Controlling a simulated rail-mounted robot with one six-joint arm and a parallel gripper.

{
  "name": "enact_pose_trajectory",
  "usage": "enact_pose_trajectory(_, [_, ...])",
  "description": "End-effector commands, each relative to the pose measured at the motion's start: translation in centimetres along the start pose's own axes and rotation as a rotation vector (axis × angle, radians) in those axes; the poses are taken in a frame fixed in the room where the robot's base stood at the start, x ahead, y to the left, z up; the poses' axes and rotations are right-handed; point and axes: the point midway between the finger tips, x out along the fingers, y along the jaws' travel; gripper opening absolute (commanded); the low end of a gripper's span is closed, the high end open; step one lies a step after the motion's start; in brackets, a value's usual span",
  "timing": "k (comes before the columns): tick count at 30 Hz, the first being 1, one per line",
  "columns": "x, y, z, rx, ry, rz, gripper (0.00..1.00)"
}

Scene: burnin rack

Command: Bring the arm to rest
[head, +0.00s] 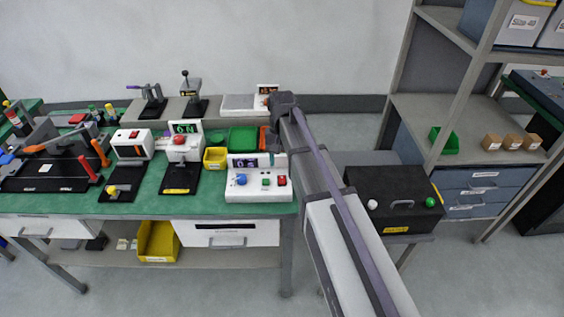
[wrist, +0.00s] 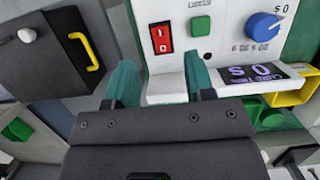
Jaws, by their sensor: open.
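My arm (head: 335,200) reaches from the lower right of the head view up to the right end of the green workbench. Its dark end (head: 283,103) is beside the back right of the bench; the fingers cannot be made out there. In the wrist view my gripper (wrist: 160,82) has two teal fingers spread apart with nothing held between them. The white control box (head: 258,178) has a blue knob, a green button and a red switch. It also shows close beyond the fingers in the wrist view (wrist: 225,45); whether they touch it cannot be told.
A black box (head: 385,190) with a handle stands right of the bench, near my arm. A shelf rack (head: 408,75) with bins and small cartons is at the right. Several devices and a yellow bin (head: 215,158) crowd the bench. Open floor lies in front.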

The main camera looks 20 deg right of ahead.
Motion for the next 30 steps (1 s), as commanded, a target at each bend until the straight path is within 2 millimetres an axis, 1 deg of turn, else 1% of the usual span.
enact_pose_trajectory(1, [-2.7, 0.0, 0.2, 0.0, 0.0, 0.0, 0.49])
enact_pose_trajectory(4, [-4.3, 0.0, 0.2, 0.0, 0.0, 0.0, 0.49])
enact_pose_trajectory(7, [-4.7, 0.0, 0.1, 0.0, 0.0, 0.0, 0.49])
enact_pose_trajectory(16, [-4.4, 0.0, -0.2, -0.022, 0.016, -0.002, 0.49])
enact_pose_trajectory(17, [-4.1, 0.2, 0.4, -0.048, 0.042, -0.003, 0.49])
enact_pose_trajectory(20, [-2.2, 1.6, 6.3, -0.132, 0.141, 0.006, 0.49])
enact_pose_trajectory(21, [-1.5, 2.2, 8.9, -0.165, 0.181, 0.012, 0.49])
enact_pose_trajectory(24, [0.0, 3.3, 14.2, -0.216, 0.248, 0.026, 0.49])
enact_pose_trajectory(25, [0.3, 3.5, 15.3, -0.223, 0.256, 0.029, 0.49])
enact_pose_trajectory(27, [0.6, 3.7, 16.6, -0.227, 0.262, 0.032, 0.49])
enact_pose_trajectory(30, [0.6, 3.5, 16.6, -0.229, 0.261, 0.032, 0.49])
